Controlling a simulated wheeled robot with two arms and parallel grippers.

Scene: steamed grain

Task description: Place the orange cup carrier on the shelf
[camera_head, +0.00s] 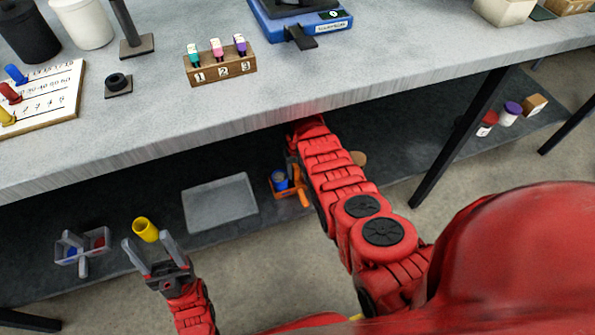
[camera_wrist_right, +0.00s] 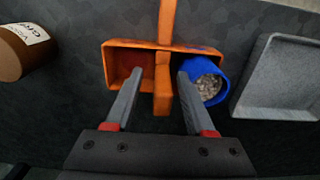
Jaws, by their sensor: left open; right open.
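The orange cup carrier (camera_head: 272,188) rests on the dark lower shelf (camera_head: 150,205) under the table, partly hidden by my right arm. In the right wrist view the orange cup carrier (camera_wrist_right: 128,63) has two compartments and a raised middle handle. A blue cup (camera_wrist_right: 212,80) with grainy contents sits in its right compartment; the left one looks empty. My right gripper (camera_wrist_right: 157,75) is open, with one finger on each side of the carrier's middle part; contact cannot be told. My left gripper (camera_head: 149,243) is open and empty, near a yellow cup (camera_head: 146,229).
A grey tray (camera_head: 220,203) lies beside the orange carrier. A grey carrier (camera_head: 67,254) with blue and red items stands at the left. A brown labelled container (camera_wrist_right: 22,52) lies on the carrier's other side. The tabletop (camera_head: 150,120) overhangs the shelf; a table leg (camera_head: 460,140) stands right.

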